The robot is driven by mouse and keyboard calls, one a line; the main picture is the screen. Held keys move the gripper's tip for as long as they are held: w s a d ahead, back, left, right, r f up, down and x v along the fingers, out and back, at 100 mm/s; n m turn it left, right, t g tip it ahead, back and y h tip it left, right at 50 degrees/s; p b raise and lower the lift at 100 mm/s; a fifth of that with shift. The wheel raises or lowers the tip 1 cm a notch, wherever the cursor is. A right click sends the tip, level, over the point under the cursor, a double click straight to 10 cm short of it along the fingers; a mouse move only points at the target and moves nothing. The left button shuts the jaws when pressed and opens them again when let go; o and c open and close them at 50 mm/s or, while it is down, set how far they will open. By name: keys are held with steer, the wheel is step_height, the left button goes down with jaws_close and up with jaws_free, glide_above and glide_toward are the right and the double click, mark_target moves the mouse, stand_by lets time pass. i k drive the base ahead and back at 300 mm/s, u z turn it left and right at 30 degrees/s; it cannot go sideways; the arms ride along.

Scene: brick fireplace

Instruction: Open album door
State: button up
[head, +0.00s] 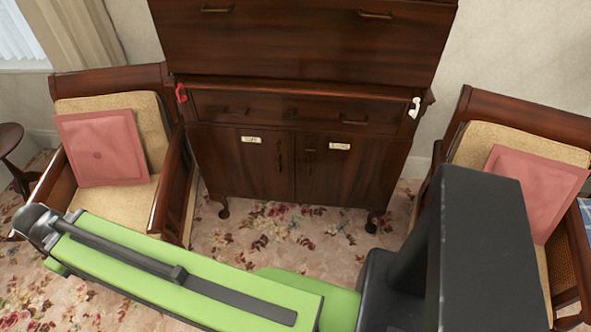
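A dark wooden cabinet (300,100) stands on short curved legs against the back wall. Its lower part has two doors side by side, a left door (232,170) and a right door (340,180), both shut. Each door carries a small pale label, the left label (251,139) and the right label (340,146). The writing is too small to read, so I cannot tell which is the album door. Dark handles sit near the middle seam, the left handle (280,155) and the right handle (310,152). My gripper is not clearly visible.
A drawer (300,108) lies above the doors, with a red hook (181,93) and a white hook (414,107) at its sides. Armchairs with pink cushions flank the cabinet, one left (103,148) and one right (535,190). Flowered carpet (275,235) lies before the doors.

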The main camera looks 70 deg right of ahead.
mark_target(342, 170)
steer(key=z, duration=0.15)
steer(key=i, duration=0.85)
steer(key=z, duration=1.7)
